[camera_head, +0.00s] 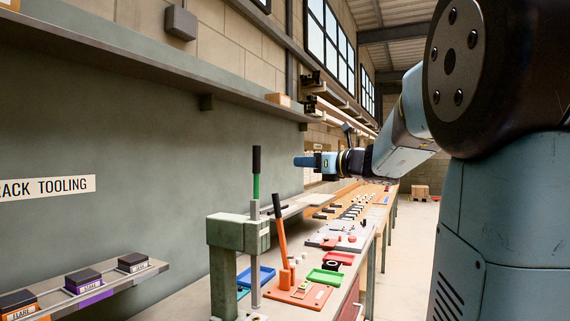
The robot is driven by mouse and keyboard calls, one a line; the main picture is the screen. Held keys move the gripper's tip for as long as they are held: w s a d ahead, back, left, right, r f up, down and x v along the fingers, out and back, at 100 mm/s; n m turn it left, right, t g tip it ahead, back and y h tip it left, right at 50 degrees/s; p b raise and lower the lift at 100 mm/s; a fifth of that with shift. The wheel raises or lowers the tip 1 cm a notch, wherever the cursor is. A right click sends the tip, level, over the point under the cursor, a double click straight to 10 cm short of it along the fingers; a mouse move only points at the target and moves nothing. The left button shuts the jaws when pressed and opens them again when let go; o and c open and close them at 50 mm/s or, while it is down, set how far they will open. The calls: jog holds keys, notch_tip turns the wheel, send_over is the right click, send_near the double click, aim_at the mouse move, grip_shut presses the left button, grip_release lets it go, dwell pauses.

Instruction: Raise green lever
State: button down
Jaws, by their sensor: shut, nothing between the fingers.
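The green lever (256,186) is a short green shaft with a black grip (256,160) on top. It stands upright on the grey-green fly press (238,230) at the left end of the bench. An orange lever (281,238) with a dark tip stands beside it, tilted, on an orange base plate. My gripper (296,161) points left at about the height of the black grip. In the picture it is to the right of the green lever, with a clear gap and not touching it. Its fingers are shut and hold nothing.
A long bench (366,215) runs away to the right with many small parts. A blue tray (257,276), a green tray (325,277) and a red tray (338,258) sit near the press. A shelf with labelled blocks (84,280) is at lower left. Open floor lies right of the bench.

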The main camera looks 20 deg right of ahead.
jog(key=x, duration=1.3)
jog(key=shift+w+d, duration=0.1)
